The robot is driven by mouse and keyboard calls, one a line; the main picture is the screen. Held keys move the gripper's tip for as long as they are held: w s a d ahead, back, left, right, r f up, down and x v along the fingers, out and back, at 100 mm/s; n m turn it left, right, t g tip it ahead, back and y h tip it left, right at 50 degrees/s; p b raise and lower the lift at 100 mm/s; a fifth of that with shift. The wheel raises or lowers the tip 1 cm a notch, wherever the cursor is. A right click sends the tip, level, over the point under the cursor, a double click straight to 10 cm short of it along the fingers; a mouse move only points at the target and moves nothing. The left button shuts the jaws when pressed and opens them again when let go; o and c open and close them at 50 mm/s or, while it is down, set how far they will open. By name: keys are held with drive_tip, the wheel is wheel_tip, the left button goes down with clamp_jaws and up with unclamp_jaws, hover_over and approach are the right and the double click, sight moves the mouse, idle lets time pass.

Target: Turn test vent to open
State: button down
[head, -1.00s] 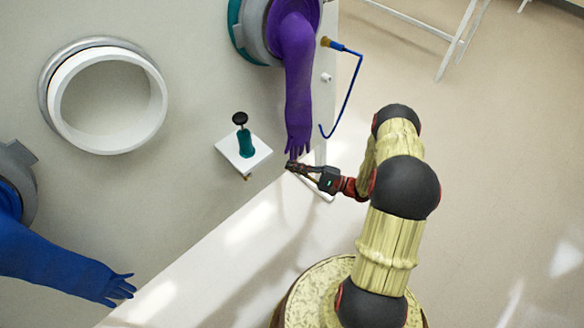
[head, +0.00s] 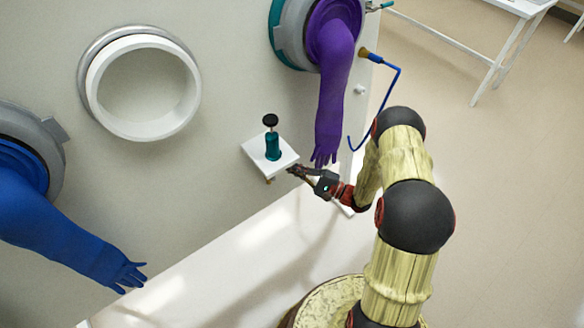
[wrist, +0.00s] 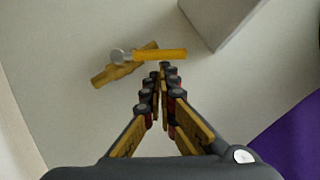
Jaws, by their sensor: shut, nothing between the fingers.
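In the wrist view, a brass valve body (wrist: 105,76) sits on the pale panel with a yellow lever (wrist: 165,55) on a round silver pivot; I take this as the test vent. The lever points right, at a slant to the body. In the head view only a small brass part (head: 268,181) shows below the white shelf; the lever cannot be made out there. My gripper (head: 291,170) is right of it, near the shelf's right corner. In the wrist view my gripper (wrist: 161,72) is shut and empty, its tips just below the lever in the picture; contact cannot be told.
The white shelf (head: 254,153) carries a teal bottle with a black top (head: 272,140). A purple glove (head: 330,110) hangs just above my gripper. A blue tube (head: 395,90) is to the right.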

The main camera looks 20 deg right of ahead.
drive_tip(key=shift+a+r+n+g+p, duration=0.3)
drive_tip(key=shift+r+n+g+p, duration=0.4)
drive_tip(key=shift+n, duration=0.6)
drive_tip(key=shift+s+a+r+n+g+h+p, duration=0.15)
drive_tip(key=shift+a+r+n+g+h+p, duration=0.25)
drive_tip(key=shift+n, duration=0.5)
drive_tip(key=shift+s+a+r+n+g+h+p, duration=0.1)
drive_tip(key=shift+a+r+n+g+h+p, duration=0.3)
drive_tip(key=shift+n, duration=0.5)
drive_tip(key=shift+a, duration=0.1)
drive_tip(key=s+d+r, duration=0.1)
drive_tip(key=s+d, duration=0.4)
drive_tip(key=d, duration=0.7)
drive_tip(key=shift+s+p, duration=0.3)
